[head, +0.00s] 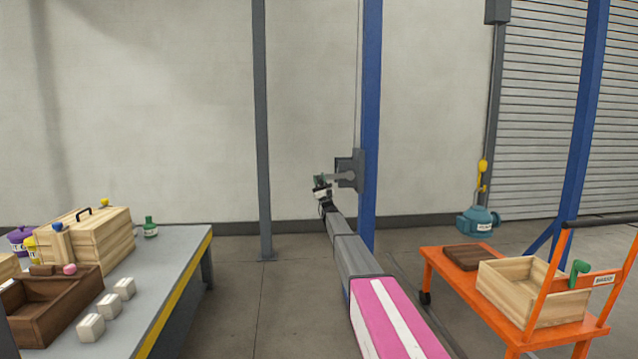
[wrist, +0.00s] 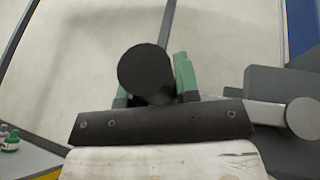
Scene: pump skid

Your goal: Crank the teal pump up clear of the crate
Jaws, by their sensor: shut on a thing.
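The teal pump (head: 478,221) hangs under a yellow hook (head: 482,172), right of the middle in the head view. Its underside shows against the floor just behind the cart; I cannot tell whether it touches anything. A pale wooden crate (head: 503,290) stands on the cart, in front and to the right of the pump. The grey winch (head: 349,169) is on the blue post. My gripper (head: 321,183) is at the winch's crank, its green fingers shut on the dark round crank handle (wrist: 146,72). The grey crank arm (wrist: 268,112) shows in the wrist view.
At left, a grey workbench (head: 170,265) holds wooden boxes, white blocks and a green bottle (head: 150,228). A grey post (head: 262,130) stands left of my arm. The floor between is clear.

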